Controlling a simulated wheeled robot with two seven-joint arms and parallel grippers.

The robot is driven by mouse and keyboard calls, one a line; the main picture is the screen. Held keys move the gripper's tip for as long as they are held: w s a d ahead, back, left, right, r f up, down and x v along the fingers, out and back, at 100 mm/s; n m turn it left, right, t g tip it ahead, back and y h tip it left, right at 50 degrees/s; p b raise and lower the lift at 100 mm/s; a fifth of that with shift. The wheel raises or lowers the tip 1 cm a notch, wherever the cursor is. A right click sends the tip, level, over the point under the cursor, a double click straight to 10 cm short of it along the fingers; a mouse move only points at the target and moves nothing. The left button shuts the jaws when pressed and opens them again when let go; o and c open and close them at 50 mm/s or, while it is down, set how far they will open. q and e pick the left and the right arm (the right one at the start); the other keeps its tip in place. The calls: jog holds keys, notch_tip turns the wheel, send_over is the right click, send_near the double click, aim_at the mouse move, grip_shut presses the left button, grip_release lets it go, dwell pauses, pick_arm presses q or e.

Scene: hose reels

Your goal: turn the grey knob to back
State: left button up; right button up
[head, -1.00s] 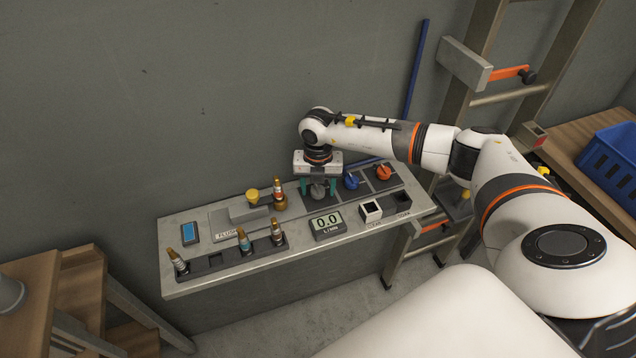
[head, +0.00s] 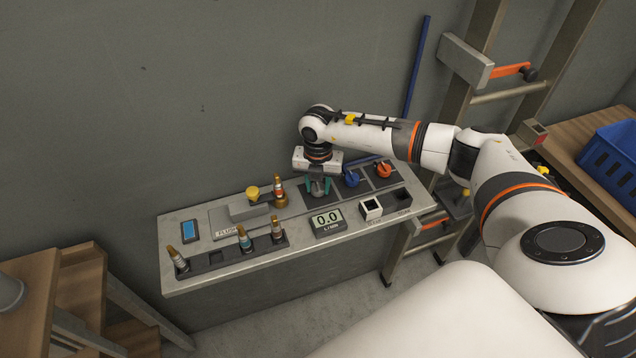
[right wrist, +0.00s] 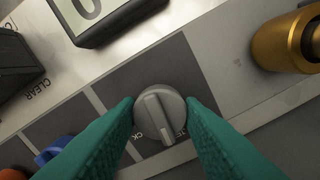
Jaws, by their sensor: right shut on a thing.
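The grey knob (head: 318,189) is round with a raised pale ridge and sits on a dark plate of the sloping panel (head: 350,232). In the right wrist view the knob (right wrist: 160,112) lies between my two teal fingers, with its ridge running slightly aslant and partly covered lettering beside it. I cannot tell which mark the ridge points to. My right gripper (head: 318,187) reaches down from above and is shut on the grey knob, with a finger at each side. My left gripper is out of view.
A blue knob (head: 351,179) and an orange knob (head: 384,170) sit close to the right of the grey one. A display (head: 327,219) reading 0.0 is in front. Brass fittings (head: 279,189) stand to the left. The wall is behind, and a ladder (head: 488,60) leans at the right.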

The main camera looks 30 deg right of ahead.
aim_at(318, 185)
jog(key=m, duration=0.5)
jog(key=shift+r, duration=0.1)
jog(key=m+p, duration=0.1)
jog(key=m, duration=0.4)
jog(key=shift+w+m, duration=0.1)
jog(key=shift+m, duration=0.3)
jog(key=o, duration=1)
notch_tip(318, 185, up, 12)
jog(key=b, duration=0.3)
jog(key=shift+b, duration=0.4)
